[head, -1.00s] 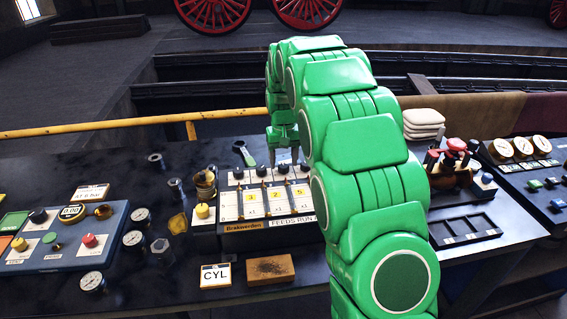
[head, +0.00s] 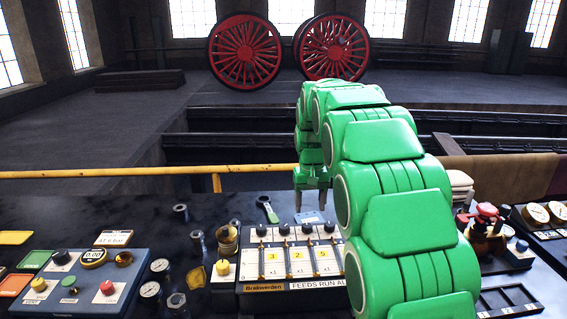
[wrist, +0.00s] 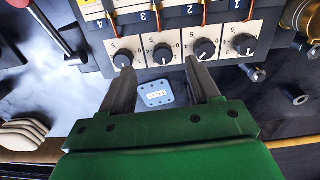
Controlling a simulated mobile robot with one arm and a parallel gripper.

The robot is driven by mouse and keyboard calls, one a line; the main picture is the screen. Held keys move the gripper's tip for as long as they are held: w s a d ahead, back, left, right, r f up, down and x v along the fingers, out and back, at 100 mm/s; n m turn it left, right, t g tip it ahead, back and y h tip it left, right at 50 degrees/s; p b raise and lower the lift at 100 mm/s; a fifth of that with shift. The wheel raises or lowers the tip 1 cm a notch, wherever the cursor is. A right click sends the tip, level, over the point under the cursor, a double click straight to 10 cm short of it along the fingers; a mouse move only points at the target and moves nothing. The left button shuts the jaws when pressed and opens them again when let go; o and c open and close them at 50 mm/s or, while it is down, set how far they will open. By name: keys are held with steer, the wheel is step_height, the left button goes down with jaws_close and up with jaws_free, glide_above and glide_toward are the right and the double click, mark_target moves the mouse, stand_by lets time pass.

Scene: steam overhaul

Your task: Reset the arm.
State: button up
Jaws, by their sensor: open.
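My green arm reaches over the bench from the right in the head view. A small light-blue labelled plate (wrist: 156,94) lies on the bench below and between the fingers. The row of black knobs (wrist: 162,53) is just beyond the fingertips. I cannot tell whether the fingers touch the panel. My arm hides the panel's right part in the head view.
A blue console (head: 80,285) with knobs and buttons stands at left. A green-handled tool (head: 267,209) lies behind the panel. Gauges (head: 150,290) and fittings stand between. Red-topped valves (head: 486,212) and folded cloths (head: 460,182) are at right. A yellow rail (head: 120,172) runs behind the bench.

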steer(key=s+d+g, duration=0.1)
steer(key=s+d, duration=0.1)
steer(key=s, duration=4.6)
steer(key=shift+m+g, duration=0.3)
steer(key=shift+g, duration=0.1)
steer(key=shift+w+d, duration=0.1)
